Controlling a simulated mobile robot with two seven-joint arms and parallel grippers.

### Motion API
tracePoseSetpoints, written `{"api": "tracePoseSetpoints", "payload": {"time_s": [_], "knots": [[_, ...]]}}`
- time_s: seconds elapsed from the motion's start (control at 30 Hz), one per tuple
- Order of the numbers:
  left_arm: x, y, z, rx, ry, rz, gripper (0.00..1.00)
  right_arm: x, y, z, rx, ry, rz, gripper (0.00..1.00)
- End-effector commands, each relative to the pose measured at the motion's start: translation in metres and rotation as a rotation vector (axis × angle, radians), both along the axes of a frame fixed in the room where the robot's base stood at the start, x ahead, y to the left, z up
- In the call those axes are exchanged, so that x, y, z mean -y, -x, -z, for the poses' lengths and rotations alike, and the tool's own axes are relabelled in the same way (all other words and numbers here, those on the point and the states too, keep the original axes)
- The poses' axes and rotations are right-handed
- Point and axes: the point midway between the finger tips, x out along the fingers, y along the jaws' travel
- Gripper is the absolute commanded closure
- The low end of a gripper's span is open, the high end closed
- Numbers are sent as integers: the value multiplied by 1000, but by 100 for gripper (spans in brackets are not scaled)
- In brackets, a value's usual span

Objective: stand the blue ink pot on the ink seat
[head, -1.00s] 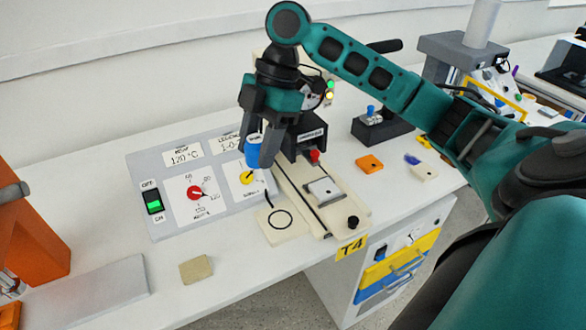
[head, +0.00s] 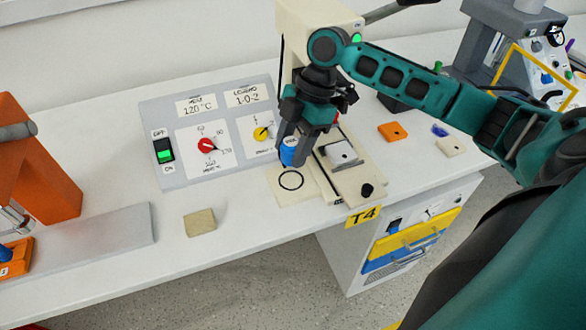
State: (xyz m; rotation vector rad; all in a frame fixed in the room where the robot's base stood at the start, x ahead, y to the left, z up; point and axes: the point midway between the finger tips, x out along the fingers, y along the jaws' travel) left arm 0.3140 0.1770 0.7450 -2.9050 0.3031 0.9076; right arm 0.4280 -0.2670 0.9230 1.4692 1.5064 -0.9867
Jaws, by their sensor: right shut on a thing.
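The blue ink pot (head: 288,154) has a white top and is between the fingers of my right gripper (head: 290,146), which is shut on it. The ink seat is a cream plate with a black ring (head: 291,180) on the table. The pot is at the back edge of the plate in the picture, just behind the ring. I cannot tell whether its bottom touches the plate or hangs a little above it. My left gripper does not show in the head view.
A cream machine (head: 350,170) with a slide and black knob stands right beside the seat. A grey panel (head: 180,117) with red and yellow dials and a green-lit switch lies left. A beige block (head: 200,222) sits front left. An orange tile (head: 392,131) lies to the right.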

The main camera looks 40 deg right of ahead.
Motion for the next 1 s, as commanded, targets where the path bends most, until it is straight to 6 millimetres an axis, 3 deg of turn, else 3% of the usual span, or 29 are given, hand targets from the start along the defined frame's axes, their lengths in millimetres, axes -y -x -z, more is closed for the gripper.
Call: {"api": "tracePoseSetpoints", "payload": {"time_s": [0.27,0.53,0.93,0.97,1.0], "knots": [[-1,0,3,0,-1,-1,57,-1,0,22,-1,-2,0,85],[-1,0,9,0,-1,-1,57,0,0,65,-1,-1,-1,85],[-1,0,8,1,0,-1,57,0,0,70,0,-1,0,85],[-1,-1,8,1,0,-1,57,0,0,70,1,0,-1,50],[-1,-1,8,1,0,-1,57,0,0,70,0,0,-1,46]]}}
